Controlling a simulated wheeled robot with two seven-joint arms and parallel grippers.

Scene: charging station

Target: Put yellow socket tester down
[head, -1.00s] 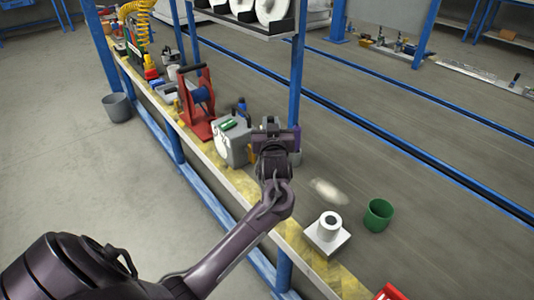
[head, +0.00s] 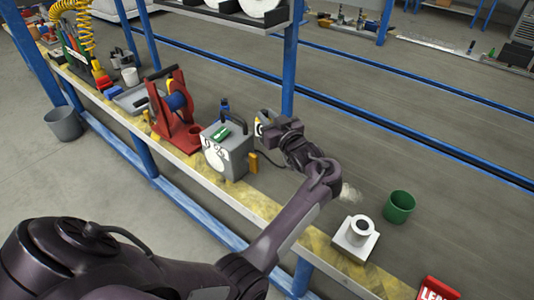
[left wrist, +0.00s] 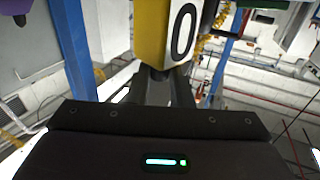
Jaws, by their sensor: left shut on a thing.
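The yellow socket tester (left wrist: 152,35) has a white face with a black 0 and fills the upper middle of the left wrist view. In the head view, its yellow and white end (head: 259,128) shows just left of my left gripper (head: 268,128). The left gripper is shut on the tester, and its dark fingers (left wrist: 165,78) meet the tester's lower end. It is behind and right of the grey box (head: 228,158). Whether the tester touches the bench cannot be told. My right gripper is in neither view.
A blue post (head: 290,70) rises behind.

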